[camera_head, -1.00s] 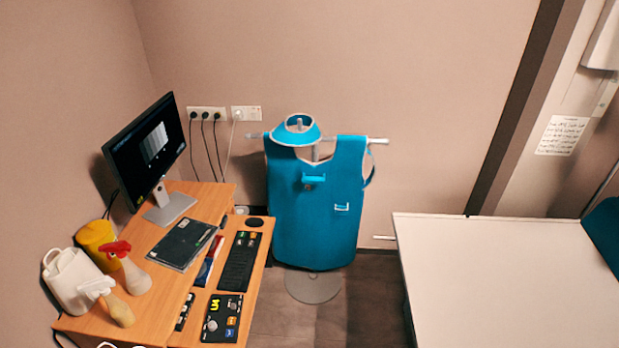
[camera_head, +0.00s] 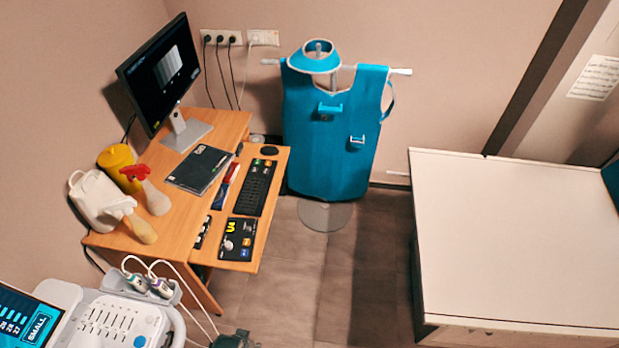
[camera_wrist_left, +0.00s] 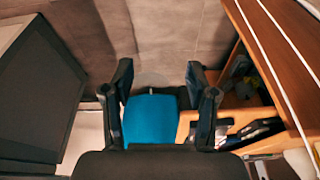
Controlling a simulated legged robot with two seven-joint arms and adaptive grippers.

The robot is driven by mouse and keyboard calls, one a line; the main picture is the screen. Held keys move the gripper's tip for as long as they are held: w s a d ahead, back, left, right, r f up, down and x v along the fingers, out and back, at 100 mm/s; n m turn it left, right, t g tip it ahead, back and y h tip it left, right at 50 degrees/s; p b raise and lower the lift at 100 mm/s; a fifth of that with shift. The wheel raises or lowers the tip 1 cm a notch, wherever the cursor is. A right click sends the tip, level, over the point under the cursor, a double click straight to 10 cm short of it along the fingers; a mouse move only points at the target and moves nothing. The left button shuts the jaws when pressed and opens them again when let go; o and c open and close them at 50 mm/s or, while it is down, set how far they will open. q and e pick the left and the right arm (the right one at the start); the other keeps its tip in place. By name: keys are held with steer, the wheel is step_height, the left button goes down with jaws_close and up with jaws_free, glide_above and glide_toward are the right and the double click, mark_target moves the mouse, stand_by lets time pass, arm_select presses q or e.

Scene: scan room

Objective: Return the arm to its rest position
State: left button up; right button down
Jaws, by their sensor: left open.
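My left gripper (camera_wrist_left: 158,78) shows in the left wrist view with its two dark fingers spread apart and nothing between them. Past the fingers, lower down in the picture, is a blue surface (camera_wrist_left: 150,117). In the head view a dark shape (camera_head: 235,341) sits at the bottom edge; I cannot tell whether it is part of my arm. My right gripper is in neither view.
A wooden desk (camera_head: 232,119) holds a monitor (camera_head: 160,72), bottles and a keyboard (camera_head: 254,188). A blue apron (camera_head: 330,140) hangs on a stand. A white-topped table (camera_head: 520,240) is at right, a console (camera_head: 108,322) at lower left. Floor (camera_head: 370,270) between is clear.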

arm_select(q)
steer(key=s+f+g, duration=0.1)
steer(key=s+f, duration=0.3)
steer(key=f, duration=0.8)
steer(key=s+f, duration=0.3)
steer(key=f, duration=0.9)
steer(key=s+a+f+g, duration=0.1)
steer(key=s+a+f, duration=0.2)
steer(key=s+f, duration=0.7)
steer(key=s, duration=0.4)
steer(key=shift+a, duration=0.2)
steer(key=shift+s, duration=0.1)
